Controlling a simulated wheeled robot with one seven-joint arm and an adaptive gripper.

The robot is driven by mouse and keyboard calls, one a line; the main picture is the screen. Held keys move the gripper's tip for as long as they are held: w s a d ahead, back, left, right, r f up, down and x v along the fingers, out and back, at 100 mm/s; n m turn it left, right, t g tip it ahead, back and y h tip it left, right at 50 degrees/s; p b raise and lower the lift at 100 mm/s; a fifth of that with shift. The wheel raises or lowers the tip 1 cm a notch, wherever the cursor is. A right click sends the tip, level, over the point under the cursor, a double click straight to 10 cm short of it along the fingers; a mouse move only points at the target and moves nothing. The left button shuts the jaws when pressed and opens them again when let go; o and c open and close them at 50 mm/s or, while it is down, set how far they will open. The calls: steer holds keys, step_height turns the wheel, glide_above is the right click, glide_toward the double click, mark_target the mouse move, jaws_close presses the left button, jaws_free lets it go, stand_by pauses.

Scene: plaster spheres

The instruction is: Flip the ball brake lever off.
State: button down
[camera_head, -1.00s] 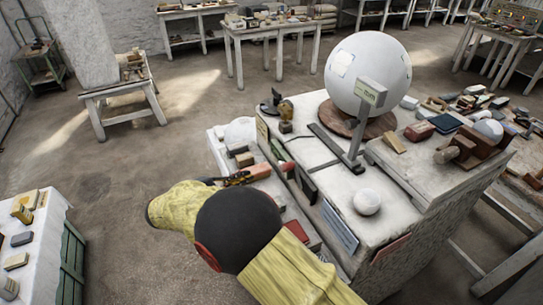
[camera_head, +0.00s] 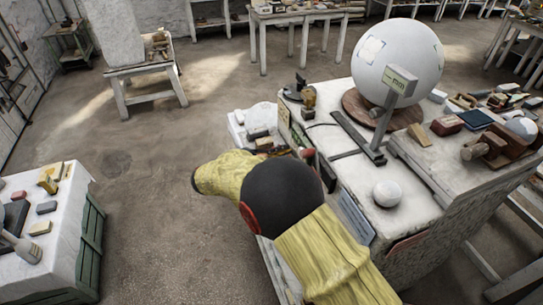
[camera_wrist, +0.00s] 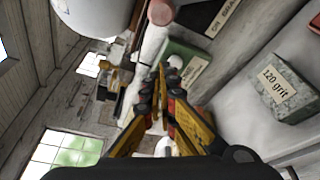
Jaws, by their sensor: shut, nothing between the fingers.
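The large white ball (camera_head: 398,62) sits on a brown round base on the plaster-covered bench (camera_head: 352,183). In the wrist view, a pale rod with a reddish rounded end (camera_wrist: 161,12) stands beside a dark lettered plate (camera_wrist: 222,17); it looks like the brake lever, but I cannot be sure. My gripper (camera_wrist: 164,78) has yellow and black fingers drawn together with nothing between them. Its tips are close to the rod and in front of a green labelled block (camera_wrist: 186,62); contact cannot be told. In the head view, my arm hides most of the gripper.
A small white ball (camera_head: 387,194) and a grey post with a sign (camera_head: 384,120) stand on the bench top. A grey block marked 120 grit (camera_wrist: 283,88) is at the right of the wrist view. A cloth-covered table (camera_head: 62,240) stands left, with open floor between.

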steer(key=shift+s+d+r+b, duration=0.1)
steer(key=shift+s+d+r, duration=0.2)
steer(key=shift+d, duration=0.25)
steer(key=shift+s+d+r+b, duration=0.15)
steer(key=shift+s+d, duration=0.15)
steer(key=shift+d, duration=0.25)
steer(key=shift+s+d+r+b, duration=0.1)
steer(key=shift+s+d+r, duration=0.2)
steer(key=shift+d, duration=0.25)
steer(key=shift+s+d+r+m+b, duration=0.1)
steer(key=shift+s+r+m+b, duration=0.15)
steer(key=shift+m+b, duration=0.45)
steer(key=s+d+r+m+t+h+b, duration=0.1)
steer(key=s+d+r+m+b, duration=0.2)
steer(key=s+m+b, duration=0.2)
steer(key=shift+s+d+t+b, duration=0.4)
steer(key=shift+s+b, duration=1.5)
steer(key=shift+b, duration=0.8)
